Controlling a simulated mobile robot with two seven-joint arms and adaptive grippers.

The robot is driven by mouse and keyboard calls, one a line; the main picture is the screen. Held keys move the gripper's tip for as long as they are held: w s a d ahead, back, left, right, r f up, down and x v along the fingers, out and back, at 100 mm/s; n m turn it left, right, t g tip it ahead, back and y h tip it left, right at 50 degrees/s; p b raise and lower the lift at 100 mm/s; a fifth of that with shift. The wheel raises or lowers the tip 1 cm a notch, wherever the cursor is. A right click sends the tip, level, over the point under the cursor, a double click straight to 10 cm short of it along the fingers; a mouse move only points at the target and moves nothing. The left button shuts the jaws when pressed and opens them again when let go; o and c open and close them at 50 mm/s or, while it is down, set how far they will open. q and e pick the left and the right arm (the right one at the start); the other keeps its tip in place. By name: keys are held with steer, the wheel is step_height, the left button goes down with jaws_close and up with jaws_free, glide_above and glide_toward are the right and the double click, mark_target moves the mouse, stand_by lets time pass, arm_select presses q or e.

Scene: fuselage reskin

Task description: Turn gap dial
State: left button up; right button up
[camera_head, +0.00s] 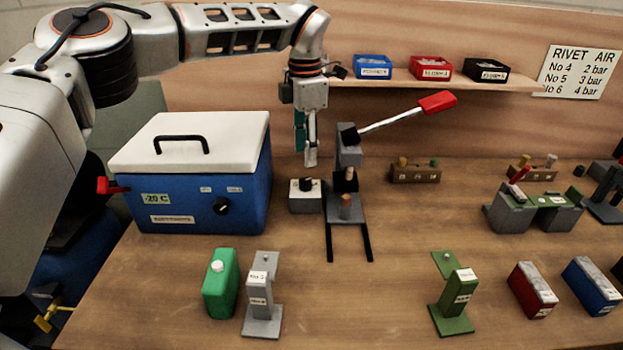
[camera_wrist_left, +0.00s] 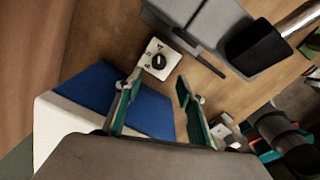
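The gap dial is a black knob (camera_head: 306,184) on a small white-topped grey box (camera_head: 305,203), just left of the lever press (camera_head: 345,195). In the left wrist view the knob (camera_wrist_left: 159,61) sits on a white plate with marks around it; these are too small to read. My left gripper (camera_head: 311,158) hangs pointing down above and slightly behind the dial. In the left wrist view its two teal-padded fingers (camera_wrist_left: 158,84) are spread, with nothing between them, and the dial lies beyond the tips. The fingers are apart from the knob. My right gripper is not in view.
A blue cool box (camera_head: 200,205) with a white lid stands close on the left. The press's red-handled lever (camera_head: 437,103) rises to the right. A shelf (camera_head: 400,80) with several bins is behind. Grey (camera_head: 262,295) and green (camera_head: 455,295) stands are in front.

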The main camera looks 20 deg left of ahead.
mark_target(306, 180)
arm_select(q)
steer(key=f, duration=0.8)
steer(key=shift+w+f, duration=0.25)
steer(key=shift+c, duration=0.3)
jaws_close()
